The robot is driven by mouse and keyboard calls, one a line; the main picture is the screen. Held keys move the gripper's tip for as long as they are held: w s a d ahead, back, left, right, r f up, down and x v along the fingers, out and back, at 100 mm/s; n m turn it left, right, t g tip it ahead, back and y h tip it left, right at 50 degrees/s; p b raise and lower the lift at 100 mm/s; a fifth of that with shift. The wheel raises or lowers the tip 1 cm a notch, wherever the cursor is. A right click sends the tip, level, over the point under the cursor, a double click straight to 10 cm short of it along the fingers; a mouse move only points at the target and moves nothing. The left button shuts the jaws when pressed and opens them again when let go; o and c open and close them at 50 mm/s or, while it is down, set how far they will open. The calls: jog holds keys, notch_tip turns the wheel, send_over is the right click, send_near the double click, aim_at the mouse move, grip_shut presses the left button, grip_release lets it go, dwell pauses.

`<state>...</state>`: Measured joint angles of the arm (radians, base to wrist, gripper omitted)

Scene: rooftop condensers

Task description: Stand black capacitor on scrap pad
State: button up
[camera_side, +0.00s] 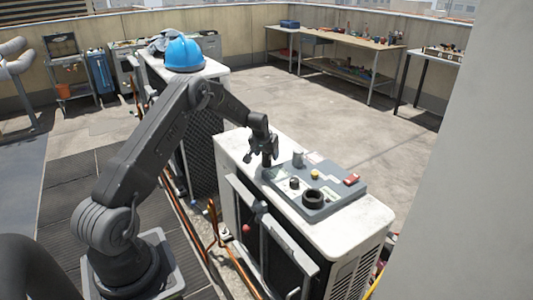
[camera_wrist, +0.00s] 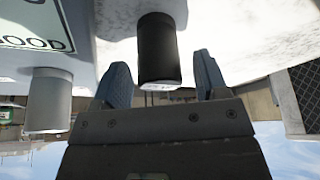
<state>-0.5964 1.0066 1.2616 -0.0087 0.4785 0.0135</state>
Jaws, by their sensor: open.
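The black capacitor (camera_wrist: 158,45) stands upright on the white condenser top, in the middle of the wrist view, which looks upside down. My gripper (camera_side: 260,159) is low over the condenser top, left of the grey board, in the side view. In the wrist view its two fingers are spread, one on each side of the black capacitor, with gaps showing. I cannot separate the capacitor from my dark gripper in the side view. A pad marked GOOD (camera_wrist: 30,42) shows at the wrist view's left. I cannot make out which area is the scrap pad.
A grey capacitor (camera_wrist: 48,102) stands near the GOOD pad; it also shows in the side view (camera_side: 298,159). A blue helmet (camera_side: 184,54) sits on the condenser behind.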

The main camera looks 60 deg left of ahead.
jog(key=shift+r, duration=0.25)
jog(key=s+d+r+m, duration=0.1)
jog(key=s+d+r, duration=0.3)
jog(key=d+r, duration=0.45)
jog(key=s+d+r+m, duration=0.1)
jog(key=s+d+r, duration=0.3)
jog(key=r, duration=0.8)
jog(key=s+d+r+m+h, duration=0.1)
jog(key=s+d+r, duration=0.3)
jog(key=s+d, duration=0.3)
jog(key=s+d+r+m+t, duration=0.1)
jog(key=s+d+r+m, duration=0.1)
jog(key=s+d, duration=0.5)
jog(key=d+r, duration=0.1)
jog(key=d, duration=0.2)
jog(key=shift+s+d+r+t+h, duration=0.2)
jog(key=shift+d+r+t+h, duration=0.1)
jog(key=shift+d+r+h, duration=0.1)
jog(key=shift+o, duration=0.4)
jog(key=s+d+f+m, duration=0.1)
jog(key=s+d, duration=0.4)
jog(key=s, duration=0.6)
jog(key=shift+f+m+h, duration=0.4)
jog(key=shift+f, duration=0.15)
jog(key=shift+w, duration=0.1)
